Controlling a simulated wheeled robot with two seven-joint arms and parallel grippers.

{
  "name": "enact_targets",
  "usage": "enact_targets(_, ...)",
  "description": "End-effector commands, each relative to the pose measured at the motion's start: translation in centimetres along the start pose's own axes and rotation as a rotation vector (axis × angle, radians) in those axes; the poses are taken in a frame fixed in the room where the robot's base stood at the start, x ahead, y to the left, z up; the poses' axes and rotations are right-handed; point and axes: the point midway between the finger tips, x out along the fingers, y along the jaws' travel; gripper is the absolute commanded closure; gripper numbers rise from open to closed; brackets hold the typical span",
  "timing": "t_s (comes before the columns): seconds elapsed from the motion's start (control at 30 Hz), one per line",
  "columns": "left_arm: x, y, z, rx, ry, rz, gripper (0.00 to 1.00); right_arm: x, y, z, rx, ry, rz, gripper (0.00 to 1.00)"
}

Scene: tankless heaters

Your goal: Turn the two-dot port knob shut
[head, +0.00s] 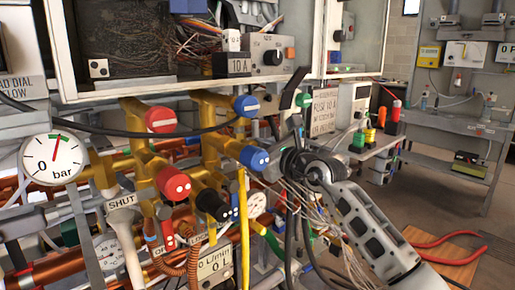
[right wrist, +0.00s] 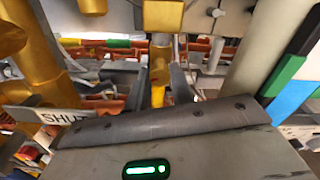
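Two knobs with white dots show in the head view: a red knob (head: 173,183) at the lower left of the gold pipework and a blue knob (head: 254,158) to its right. Each seems to carry two small dots; the dots are too small to be sure. My right gripper (head: 290,165) is just right of the blue knob, its fingers hard to make out there. In the right wrist view its two fingers (right wrist: 160,85) stand apart, with a gold pipe (right wrist: 159,68) seen between them. I cannot tell whether it touches anything. My left gripper is not in view.
A red knob (head: 160,119) and a blue knob (head: 246,105) with white bars sit above. A black knob (head: 211,205), a pressure gauge (head: 54,159) and a SHUT tag (head: 121,201) are nearby. Loose wires (head: 318,215) hang below my right gripper. A grey bench (head: 455,128) stands behind.

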Motion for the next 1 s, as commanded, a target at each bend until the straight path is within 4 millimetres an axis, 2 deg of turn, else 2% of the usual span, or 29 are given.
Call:
enact_targets(0.27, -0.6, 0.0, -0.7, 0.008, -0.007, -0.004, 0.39, 0.0, -0.1, 0.2, 0.060, 0.003, 0.001, 1.00)
enact_targets(0.67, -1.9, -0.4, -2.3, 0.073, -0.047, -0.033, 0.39, 0.0, -0.1, 0.4, 0.341, 0.006, 0.001, 1.00)
enact_targets(1.0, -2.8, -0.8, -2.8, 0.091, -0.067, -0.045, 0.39, 0.0, -0.1, 0.1, 0.546, 0.005, -0.001, 1.00)
